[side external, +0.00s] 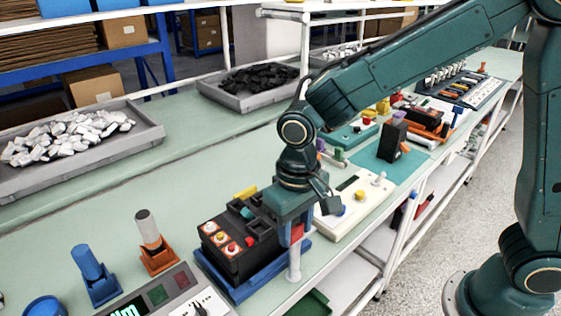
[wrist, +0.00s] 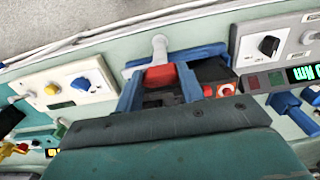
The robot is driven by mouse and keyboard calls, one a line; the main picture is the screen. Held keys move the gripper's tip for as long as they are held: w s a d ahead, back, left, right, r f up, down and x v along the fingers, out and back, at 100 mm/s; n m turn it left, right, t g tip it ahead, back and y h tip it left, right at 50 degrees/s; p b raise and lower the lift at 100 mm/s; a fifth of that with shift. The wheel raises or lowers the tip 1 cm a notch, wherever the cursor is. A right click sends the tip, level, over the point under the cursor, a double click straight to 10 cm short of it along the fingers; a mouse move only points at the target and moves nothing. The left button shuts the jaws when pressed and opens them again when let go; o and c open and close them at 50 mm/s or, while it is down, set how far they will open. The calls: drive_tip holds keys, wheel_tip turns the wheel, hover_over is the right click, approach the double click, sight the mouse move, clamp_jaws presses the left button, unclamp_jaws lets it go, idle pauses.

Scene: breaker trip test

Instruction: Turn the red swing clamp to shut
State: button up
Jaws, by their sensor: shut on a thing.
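The red swing clamp (wrist: 160,75) shows as a red block between the two blue fingers of my gripper (wrist: 159,88) in the wrist view. My gripper is shut on it. A pale grey post (wrist: 160,47) stands just beyond the red block. In the side view, my gripper (side external: 293,232) points down at the near right end of the black breaker block (side external: 233,252), and a bit of red shows by its fingers. The block sits on a blue base (side external: 232,288). My gripper and wrist hide most of the clamp there, so its angle cannot be told.
A cream panel (side external: 352,197) with a yellow button and knobs lies to the right of the block. Orange (side external: 158,257) and blue (side external: 100,285) holders with handles stand to the left. A grey meter box (side external: 170,300) is in front. The bench's near edge runs close by.

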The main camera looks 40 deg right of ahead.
drive_tip(key=shift+n, duration=0.3)
drive_tip(key=n, duration=0.8)
drive_tip(key=shift+n, duration=0.3)
drive_tip(key=n, duration=0.4)
drive_tip(key=shift+n, duration=0.3)
drive_tip(key=n, duration=0.4)
drive_tip(key=o, duration=1)
drive_tip(key=shift+r, duration=0.1)
